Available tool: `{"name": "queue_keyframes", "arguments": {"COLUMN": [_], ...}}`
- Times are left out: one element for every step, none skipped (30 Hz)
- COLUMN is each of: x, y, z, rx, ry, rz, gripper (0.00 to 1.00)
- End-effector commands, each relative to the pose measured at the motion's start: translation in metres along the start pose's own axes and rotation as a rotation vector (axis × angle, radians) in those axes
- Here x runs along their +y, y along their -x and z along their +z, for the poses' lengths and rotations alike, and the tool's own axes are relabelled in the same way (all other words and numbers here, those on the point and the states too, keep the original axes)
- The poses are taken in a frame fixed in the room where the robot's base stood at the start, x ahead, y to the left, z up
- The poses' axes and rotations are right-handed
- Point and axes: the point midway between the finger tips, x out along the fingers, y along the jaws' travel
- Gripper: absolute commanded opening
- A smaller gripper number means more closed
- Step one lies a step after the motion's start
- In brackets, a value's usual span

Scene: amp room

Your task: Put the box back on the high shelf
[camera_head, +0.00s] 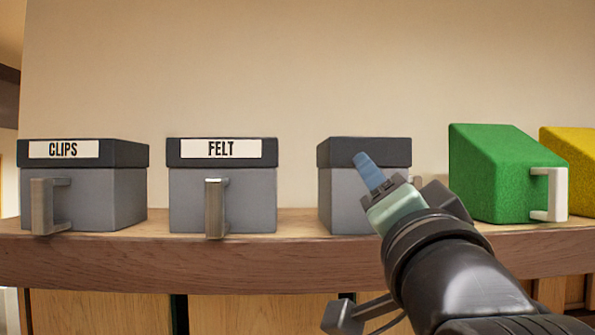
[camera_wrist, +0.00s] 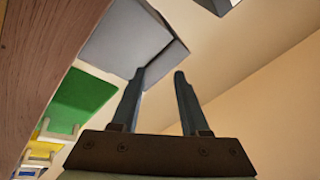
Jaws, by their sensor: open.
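Several grey boxes with dark lids stand upright in a row on the wooden shelf (camera_head: 120,262) in the head view. The left one is the CLIPS box (camera_head: 95,200), the middle one is the FELT box (camera_head: 250,203). The third grey box (camera_head: 340,203) shows no label, and my gripper hides its right front part. This box also seems to be the grey one in the wrist view (camera_wrist: 125,38). My gripper (camera_head: 366,168) is open and empty in front of it. In the wrist view the fingers (camera_wrist: 160,74) are apart, the left tip overlapping the box's edge; contact cannot be told.
A green sloped box (camera_head: 490,180) with a white handle stands right of the third box. A yellow one (camera_head: 575,165) is beyond it. A plain wall (camera_head: 300,70) rises behind. Gaps separate the grey boxes. Wooden panels (camera_head: 100,312) are below the shelf.

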Motion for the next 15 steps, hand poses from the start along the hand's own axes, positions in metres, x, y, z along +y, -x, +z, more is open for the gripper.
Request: {"name": "queue_keyframes", "arguments": {"x": [-0.017,-0.028,-0.041,-0.05,-0.059,-0.069,-0.077,-0.083,-0.09,-0.095,-0.098,-0.102,-0.104,-0.105,-0.107], "y": [0.015,0.025,0.038,0.048,0.059,0.072,0.082,0.09,0.101,0.107,0.113,0.118,0.121,0.124,0.126], "z": [0.017,0.022,0.028,0.031,0.034,0.036,0.037,0.038,0.039,0.039,0.039,0.039,0.039,0.038,0.038], "rx": [0.043,0.078,0.127,0.163,0.2,0.246,0.279,0.31,0.345,0.368,0.387,0.407,0.418,0.427,0.434], "ry": [0.134,0.218,0.326,0.402,0.471,0.557,0.614,0.664,0.721,0.757,0.787,0.818,0.834,0.847,0.857], "rz": [-0.057,-0.085,-0.118,-0.138,-0.155,-0.173,-0.183,-0.191,-0.198,-0.201,-0.204,-0.205,-0.206,-0.206,-0.206], "gripper": [0.45,0.45,0.45,0.45,0.45,0.45,0.45,0.45,0.45,0.45,0.45,0.45,0.45,0.45,0.45]}}
